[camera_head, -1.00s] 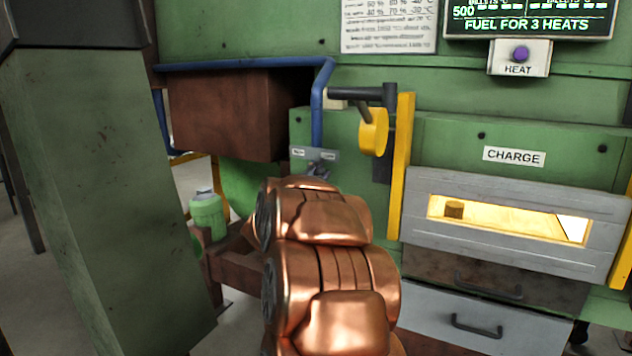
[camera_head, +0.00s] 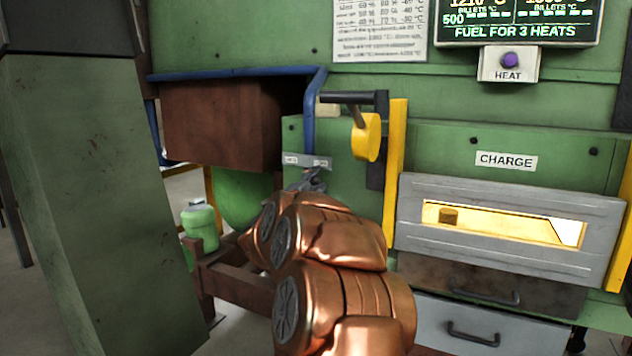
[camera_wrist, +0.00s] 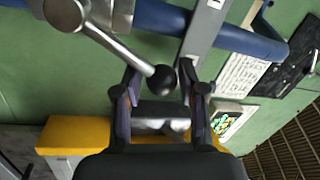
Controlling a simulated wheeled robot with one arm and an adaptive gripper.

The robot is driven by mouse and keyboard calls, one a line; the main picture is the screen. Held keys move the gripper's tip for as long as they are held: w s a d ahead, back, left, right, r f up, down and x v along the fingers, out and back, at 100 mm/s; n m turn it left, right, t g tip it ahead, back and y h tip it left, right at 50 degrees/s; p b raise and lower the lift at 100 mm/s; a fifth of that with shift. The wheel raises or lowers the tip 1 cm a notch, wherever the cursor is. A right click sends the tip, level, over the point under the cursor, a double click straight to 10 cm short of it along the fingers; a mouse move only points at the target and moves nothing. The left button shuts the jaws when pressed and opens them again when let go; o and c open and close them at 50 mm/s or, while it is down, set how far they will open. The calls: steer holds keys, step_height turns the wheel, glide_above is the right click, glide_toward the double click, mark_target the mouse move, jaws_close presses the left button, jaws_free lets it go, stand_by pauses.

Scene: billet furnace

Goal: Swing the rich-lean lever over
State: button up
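The rich-lean lever (camera_wrist: 122,48) is a bare metal rod with a black ball knob (camera_wrist: 162,79), slanting in from the upper left of the wrist view. My gripper (camera_wrist: 161,92) is open, with one finger on each side of the knob. Small gaps seem to show beside the knob. In the camera_head view my gripper (camera_head: 308,182) is a small grey shape just below a grey plate (camera_head: 306,160) with two white labels. My copper-coloured arm hides what lies below it, and the lever cannot be told from the gripper there.
A blue pipe (camera_head: 311,110) runs down beside the plate. A yellow round weight (camera_head: 366,138) on a dark arm hangs to the right, by a yellow post (camera_head: 396,160). The furnace's charge opening (camera_head: 500,221) is further right. A green bottle (camera_head: 199,226) stands left.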

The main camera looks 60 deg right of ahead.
steer(key=shift+o, duration=0.9)
steer(key=v, duration=1.2)
steer(key=shift+w, duration=0.1)
